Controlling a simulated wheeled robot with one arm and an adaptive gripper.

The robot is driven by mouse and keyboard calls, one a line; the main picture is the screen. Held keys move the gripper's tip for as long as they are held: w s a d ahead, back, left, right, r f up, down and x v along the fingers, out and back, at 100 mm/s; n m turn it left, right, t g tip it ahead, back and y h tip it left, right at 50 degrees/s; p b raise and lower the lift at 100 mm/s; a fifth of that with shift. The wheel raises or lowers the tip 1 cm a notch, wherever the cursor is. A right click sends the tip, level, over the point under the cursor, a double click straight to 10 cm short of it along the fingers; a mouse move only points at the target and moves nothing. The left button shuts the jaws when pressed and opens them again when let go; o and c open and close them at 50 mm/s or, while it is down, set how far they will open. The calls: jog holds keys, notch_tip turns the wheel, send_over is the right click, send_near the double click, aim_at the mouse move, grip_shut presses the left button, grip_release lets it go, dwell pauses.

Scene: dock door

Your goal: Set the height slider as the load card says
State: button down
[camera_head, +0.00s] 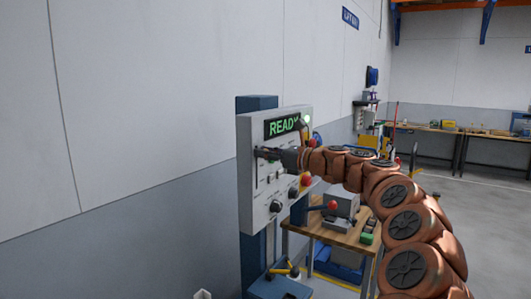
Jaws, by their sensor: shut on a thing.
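A light grey control panel (245,190) stands on a blue post at the middle of the head view. Its dark display reads "READY" in green letters, the end partly covered. A dark vertical slider slot (256,172) runs down the panel's left side. My gripper (262,154) is at the upper part of this slot, shut on the slider's handle, which its fingers mostly hide. Dark knobs and red buttons show lower and to the right on the panel. I cannot make out the slider's scale marks, and I see no load card that I can read.
A wooden workbench (345,238) with a grey device and a green block stands behind the panel at right. A lever with a red ball (332,205) shows beside the panel. More benches line the far wall. Open grey floor lies to the right.

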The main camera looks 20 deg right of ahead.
jog(key=shift+r, duration=0.25)
jog(key=c, duration=0.9)
grip_release()
jog(key=shift+f, duration=0.1)
jog(key=shift+c, duration=0.2)
jog(key=v, duration=1.2)
jog(key=shift+a, duration=0.1)
